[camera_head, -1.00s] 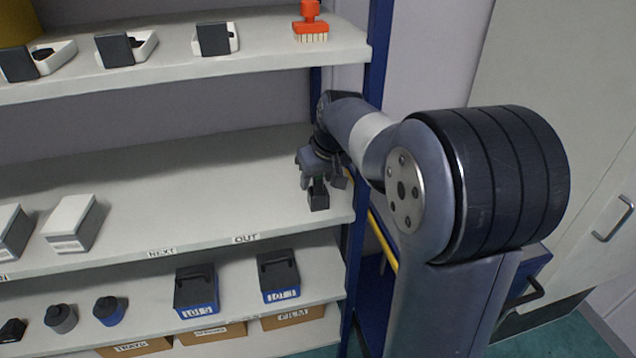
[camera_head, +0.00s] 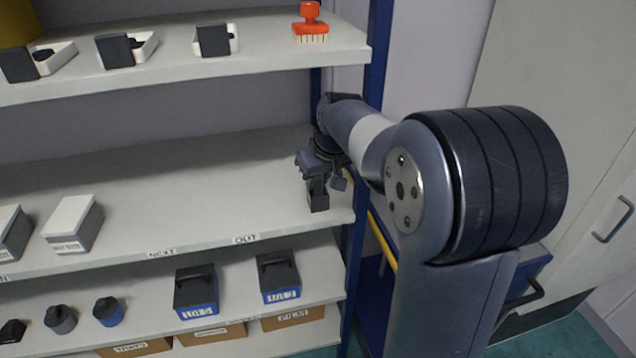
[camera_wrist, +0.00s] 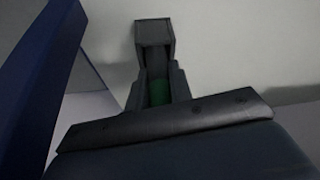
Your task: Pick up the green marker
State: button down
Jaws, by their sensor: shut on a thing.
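My gripper (camera_head: 318,184) is over the right end of the middle shelf, near the blue post. In the wrist view, its fingers (camera_wrist: 158,85) are shut on the green marker (camera_wrist: 158,94). Only a small green patch of it shows between them. A dark, square-ended block (camera_wrist: 153,32) shows just beyond the fingertips, and in the head view it shows below the gripper (camera_head: 319,203). I cannot tell whether this block is part of the marker or a separate holder, or whether it touches the shelf.
The middle shelf (camera_head: 200,190) is bare left of my gripper up to a white box (camera_head: 73,222). A blue post (camera_head: 368,110) stands close on the right. The upper shelf bears a red stamp-like thing (camera_head: 310,25). Dark-and-blue boxes (camera_head: 278,277) stand on the shelf below.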

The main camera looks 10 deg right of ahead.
jog(key=shift+r+p, duration=1.1)
jog(key=shift+r, duration=0.35)
jog(key=shift+f+b, duration=0.2)
jog(key=shift+b, duration=0.15)
jog(key=shift+s+t+b, duration=0.15)
jog(key=shift+t+b, duration=0.15)
jog(key=shift+b, duration=0.05)
jog(key=shift+f+b, duration=0.1)
jog(key=shift+b, duration=0.2)
